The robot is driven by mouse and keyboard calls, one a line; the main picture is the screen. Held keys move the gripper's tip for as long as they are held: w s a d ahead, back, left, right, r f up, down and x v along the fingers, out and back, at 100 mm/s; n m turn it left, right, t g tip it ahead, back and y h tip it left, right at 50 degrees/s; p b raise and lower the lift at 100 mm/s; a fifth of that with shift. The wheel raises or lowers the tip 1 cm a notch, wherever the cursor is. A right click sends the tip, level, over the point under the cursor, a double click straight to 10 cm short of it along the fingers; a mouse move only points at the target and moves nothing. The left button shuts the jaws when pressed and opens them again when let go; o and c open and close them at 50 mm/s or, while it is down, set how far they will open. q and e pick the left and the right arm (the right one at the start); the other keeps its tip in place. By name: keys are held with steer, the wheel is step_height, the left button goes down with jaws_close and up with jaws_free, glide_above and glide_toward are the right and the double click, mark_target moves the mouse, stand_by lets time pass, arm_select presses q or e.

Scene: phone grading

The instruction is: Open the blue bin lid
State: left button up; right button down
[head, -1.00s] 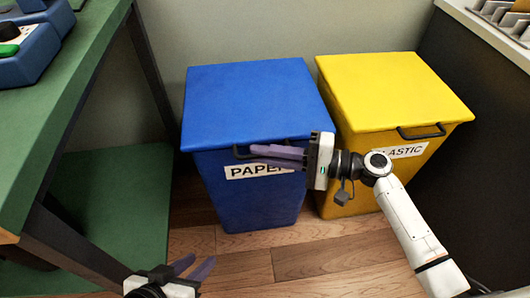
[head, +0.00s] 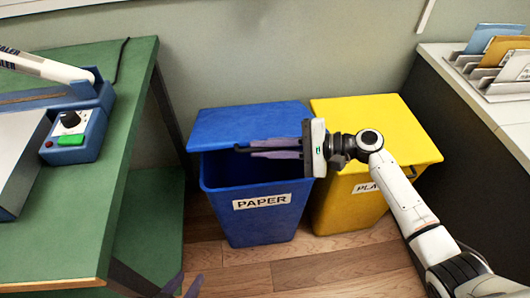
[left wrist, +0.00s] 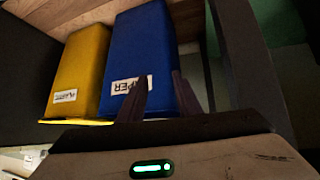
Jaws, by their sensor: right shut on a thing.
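The blue bin (head: 225,215) with the PAPER label (head: 262,201) stands on the floor. Its blue lid (head: 250,120) is tilted up a little at the front, with a dark gap below its front edge. My right gripper (head: 268,149) is shut on the lid handle (head: 242,149) at that edge; its fingers hide much of the handle. My left gripper (head: 184,287) is low at the bottom edge of the head view, apart from the bin. In the left wrist view the left gripper (left wrist: 160,92) has its fingers apart with nothing between them.
The yellow bin (head: 350,200), its lid (head: 375,125) shut, stands close at the right of the blue bin. A green table (head: 85,205) with a blue device (head: 75,140) is at the left. A counter with a file rack (head: 495,75) is at the right. Wooden floor is clear in front.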

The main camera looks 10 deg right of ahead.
steer(key=shift+m+g, duration=0.3)
steer(key=shift+m, duration=0.4)
steer(key=w+r+p, duration=0.2)
steer(key=r, duration=0.1)
steer(key=w+r+p, duration=0.1)
steer(key=r, duration=0.1)
steer(key=shift+r, duration=0.2)
steer(key=shift+w+r, duration=0.15)
steer(key=shift+r, duration=0.05)
steer(key=shift+w+p, duration=0.1)
steer(key=shift+p, duration=0.2)
steer(key=c, duration=1.8)
jaws_free()
steer(key=shift+c, duration=0.2)
steer(key=shift+d, duration=0.1)
